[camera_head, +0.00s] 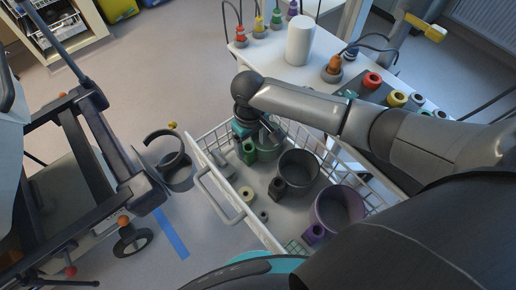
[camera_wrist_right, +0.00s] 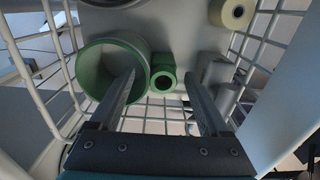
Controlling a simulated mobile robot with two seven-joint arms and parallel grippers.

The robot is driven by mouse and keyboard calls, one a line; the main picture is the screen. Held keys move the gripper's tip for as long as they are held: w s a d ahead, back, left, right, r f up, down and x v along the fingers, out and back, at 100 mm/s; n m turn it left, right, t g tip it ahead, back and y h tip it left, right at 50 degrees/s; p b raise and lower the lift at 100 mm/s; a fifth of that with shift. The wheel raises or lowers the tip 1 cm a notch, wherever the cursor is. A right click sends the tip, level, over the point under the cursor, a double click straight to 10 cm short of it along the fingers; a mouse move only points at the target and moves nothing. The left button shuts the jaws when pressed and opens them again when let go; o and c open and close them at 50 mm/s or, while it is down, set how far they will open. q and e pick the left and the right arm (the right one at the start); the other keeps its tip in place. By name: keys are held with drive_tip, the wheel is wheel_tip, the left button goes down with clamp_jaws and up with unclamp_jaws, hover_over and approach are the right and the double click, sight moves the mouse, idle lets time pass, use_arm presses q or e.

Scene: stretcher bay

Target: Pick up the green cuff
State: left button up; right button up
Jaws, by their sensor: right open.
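The green cuff (camera_head: 272,142) stands in the white wire basket drawer (camera_head: 210,190), at its far left end. It is a wide open ring with a small green tube at its side. My right gripper (camera_head: 243,128) is over it and partly covers it. In the right wrist view, the ring (camera_wrist_right: 84,70) is at the left and the small tube (camera_wrist_right: 163,68) lies between the open fingers of the gripper (camera_wrist_right: 160,82). The left finger overlaps the ring's opening in the picture. I cannot tell whether the fingers touch the cuff. My left gripper is not in view.
A black cuff (camera_head: 298,170) and a purple cuff (camera_head: 340,205) share the basket with small rolls and grey pieces. Wire walls close around my right gripper. A white tabletop (camera_head: 265,50) with a white cylinder (camera_head: 300,40) stands behind; a stretcher frame (camera_head: 90,130) is at the left.

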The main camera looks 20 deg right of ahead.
sight(250, 156)
drive_tip(key=f, duration=0.2)
drive_tip(key=f+b, duration=0.2)
drive_tip(key=f, duration=0.1)
drive_tip(key=shift+w+a+f, duration=0.1)
drive_tip(key=shift+a+f, duration=0.2)
drive_tip(key=shift+f, duration=0.05)
drive_tip(key=shift+f+b, duration=0.2)
drive_tip(key=shift+b, duration=0.1)
drive_tip(key=shift+c, duration=0.2)
drive_tip(key=c, duration=0.4)
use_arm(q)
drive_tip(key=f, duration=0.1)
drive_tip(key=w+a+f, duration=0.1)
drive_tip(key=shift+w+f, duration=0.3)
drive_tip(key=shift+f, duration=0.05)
use_arm(e)
clamp_jaws()
